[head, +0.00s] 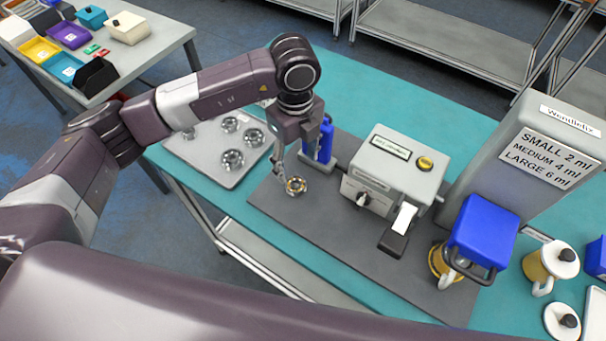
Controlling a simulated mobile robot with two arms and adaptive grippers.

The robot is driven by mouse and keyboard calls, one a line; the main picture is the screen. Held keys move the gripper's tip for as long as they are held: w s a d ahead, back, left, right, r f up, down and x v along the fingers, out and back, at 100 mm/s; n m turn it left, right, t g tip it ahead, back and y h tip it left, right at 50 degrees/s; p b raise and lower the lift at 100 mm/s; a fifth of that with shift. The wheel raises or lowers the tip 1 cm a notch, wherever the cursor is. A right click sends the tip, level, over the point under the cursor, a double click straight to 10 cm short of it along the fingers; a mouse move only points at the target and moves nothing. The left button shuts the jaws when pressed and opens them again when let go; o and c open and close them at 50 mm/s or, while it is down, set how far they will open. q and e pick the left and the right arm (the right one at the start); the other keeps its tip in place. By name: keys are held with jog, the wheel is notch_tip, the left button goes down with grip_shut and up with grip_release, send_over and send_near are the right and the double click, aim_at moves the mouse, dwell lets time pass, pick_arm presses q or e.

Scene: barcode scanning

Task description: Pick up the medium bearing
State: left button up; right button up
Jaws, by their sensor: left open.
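My left gripper (282,172) points down over the dark mat (265,195), with its fingers apart. A bearing with a brass-coloured ring (296,187) lies close to the fingertips, on or just above the mat; I cannot tell whether a finger touches it. Several silver bearings (232,160) sit on a light grey tray (185,155) to the left of the mat. Their sizes look alike, so I cannot tell which is the medium one. My right gripper is out of view.
A blue upright stand (325,140) is just right of my left gripper. A grey machine with a yellow button (390,172) stands on the mat. A dispenser (535,150), a blue container (483,232) and white-lidded jars (552,262) are at the right. Coloured bins (68,34) fill another table.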

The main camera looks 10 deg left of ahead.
aim_at(296, 185)
pick_arm(q)
jog(key=shift+s+f, duration=0.1)
jog(key=shift+f, duration=0.45)
jog(key=shift+s+a+f+p, duration=0.15)
jog(key=shift+s+f+p, duration=0.1)
jog(key=shift+p, duration=0.15)
jog(key=shift+s+a+f+p, duration=0.1)
jog(key=shift+s+f+p, duration=0.05)
jog(key=shift+f+p, duration=0.5)
jog(key=shift+s+f+p, duration=0.15)
jog(key=shift+f+p, duration=0.45)
jog(key=shift+w+f, duration=0.25)
jog(key=shift+f, duration=1.15)
jog(key=c, duration=1.2)
jog(key=shift+c, duration=0.8)
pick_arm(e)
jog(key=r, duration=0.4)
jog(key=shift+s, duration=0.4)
